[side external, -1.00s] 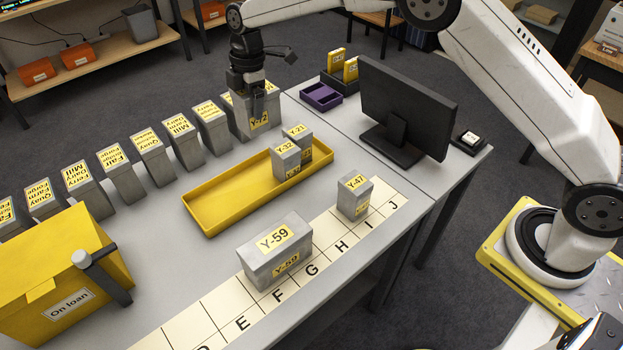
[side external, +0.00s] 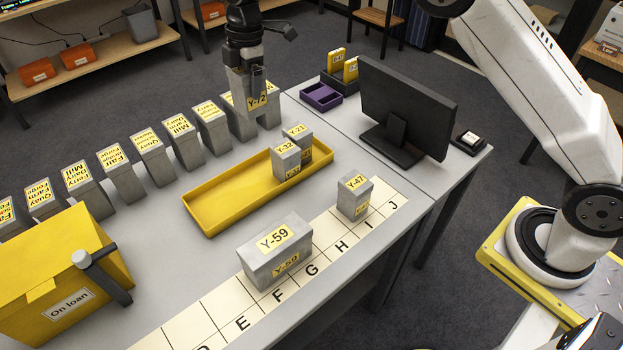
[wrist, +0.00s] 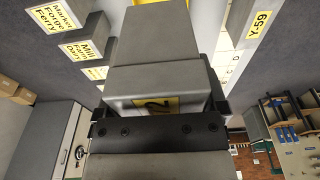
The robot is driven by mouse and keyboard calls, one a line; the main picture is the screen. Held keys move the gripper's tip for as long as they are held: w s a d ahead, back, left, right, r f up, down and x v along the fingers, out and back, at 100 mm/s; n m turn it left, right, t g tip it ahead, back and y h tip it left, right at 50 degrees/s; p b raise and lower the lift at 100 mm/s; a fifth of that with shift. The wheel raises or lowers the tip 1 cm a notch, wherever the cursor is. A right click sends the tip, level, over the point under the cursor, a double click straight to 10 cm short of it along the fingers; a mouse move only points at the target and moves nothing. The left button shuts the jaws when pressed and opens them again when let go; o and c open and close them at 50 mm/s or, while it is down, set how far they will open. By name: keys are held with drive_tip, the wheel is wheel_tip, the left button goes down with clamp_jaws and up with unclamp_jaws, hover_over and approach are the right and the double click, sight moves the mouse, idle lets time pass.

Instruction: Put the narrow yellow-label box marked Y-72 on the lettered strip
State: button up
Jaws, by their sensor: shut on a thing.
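The grey Y-72 box (side external: 249,98) with its yellow label is held in my gripper (side external: 247,75), raised at the far end of the row of grey boxes. My gripper is shut on it; the box also fills the middle of the wrist view (wrist: 155,78), its label partly hidden by the gripper (wrist: 160,118). The lettered strip (side external: 222,307) lies along the near table edge, with letters D to J in view. The wide Y-59 box (side external: 275,252) stands on it around F and G. The Y-47 box (side external: 354,198) stands on it near I.
A yellow tray (side external: 215,205) holding the Y-32 (side external: 286,158) and Y-21 boxes lies between the row and the strip. A yellow "On loan" box (side external: 60,285) stands at left. A monitor (side external: 405,105) and purple tray (side external: 321,96) stand beyond. Strip space shows around H and J.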

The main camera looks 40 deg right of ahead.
drive_tip(key=shift+s+r, duration=0.2)
drive_tip(key=shift+s, duration=0.75)
drive_tip(key=shift+s+d, duration=1.2)
drive_tip(key=shift+s, duration=8.75)
wheel_tip(320, 180, down, 16)
drive_tip(key=shift+w+f, duration=0.1)
drive_tip(key=shift+f, duration=2.05)
drive_tip(key=shift+f, duration=1.75)
drive_tip(key=shift+f, duration=0.15)
